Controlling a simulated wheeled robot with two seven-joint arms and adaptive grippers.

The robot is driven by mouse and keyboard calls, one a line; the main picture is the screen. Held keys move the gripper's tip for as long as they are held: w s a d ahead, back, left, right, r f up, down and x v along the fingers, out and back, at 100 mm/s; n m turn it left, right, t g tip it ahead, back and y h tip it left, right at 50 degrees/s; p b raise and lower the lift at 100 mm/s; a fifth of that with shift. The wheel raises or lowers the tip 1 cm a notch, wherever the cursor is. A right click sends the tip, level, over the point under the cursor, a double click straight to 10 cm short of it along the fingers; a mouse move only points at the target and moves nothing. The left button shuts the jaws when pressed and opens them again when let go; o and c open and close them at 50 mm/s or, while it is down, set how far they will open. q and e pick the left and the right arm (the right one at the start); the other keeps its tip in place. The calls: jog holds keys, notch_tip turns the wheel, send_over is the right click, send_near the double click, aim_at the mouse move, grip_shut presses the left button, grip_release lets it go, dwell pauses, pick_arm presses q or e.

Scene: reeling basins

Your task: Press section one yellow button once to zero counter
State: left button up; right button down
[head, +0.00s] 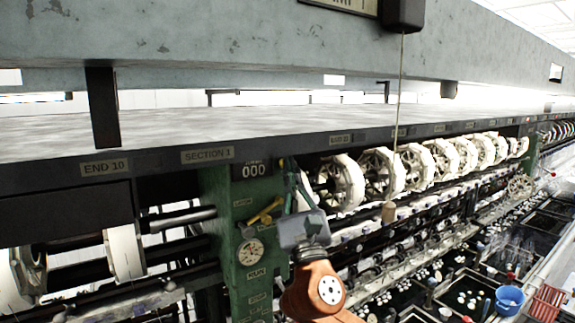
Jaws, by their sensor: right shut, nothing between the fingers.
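The green section post (225,215) stands left of centre under a "SECTION 1" plate (207,155). Its counter (254,170) sits at the top and reads 000. My right gripper (289,172) reaches up beside the counter, at its right, with its fingers together and nothing held. A small yellowish spot shows at the fingertips; I cannot tell whether it is the yellow button or whether they touch it. My gripper and wrist hide part of the post's right side. My left gripper is not in view.
A yellow lever (262,213) and a round dial (250,252) are on the post, close left of my gripper. White reels (380,172) run off to the right. A thin cord hangs with a wooden bob (389,212). A blue bucket (509,299) stands lower right.

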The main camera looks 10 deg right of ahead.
jog(key=shift+s+d, duration=0.35)
jog(key=shift+s, duration=0.5)
jog(key=shift+s+d+p, duration=0.25)
jog(key=shift+s+d, duration=0.05)
jog(key=shift+s, duration=0.45)
jog(key=shift+s+d+p, duration=0.2)
jog(key=shift+s+d, duration=0.05)
jog(key=shift+s, duration=0.55)
jog(key=shift+s+d+p, duration=0.25)
jog(key=shift+s+d, duration=0.05)
jog(key=shift+s, duration=0.45)
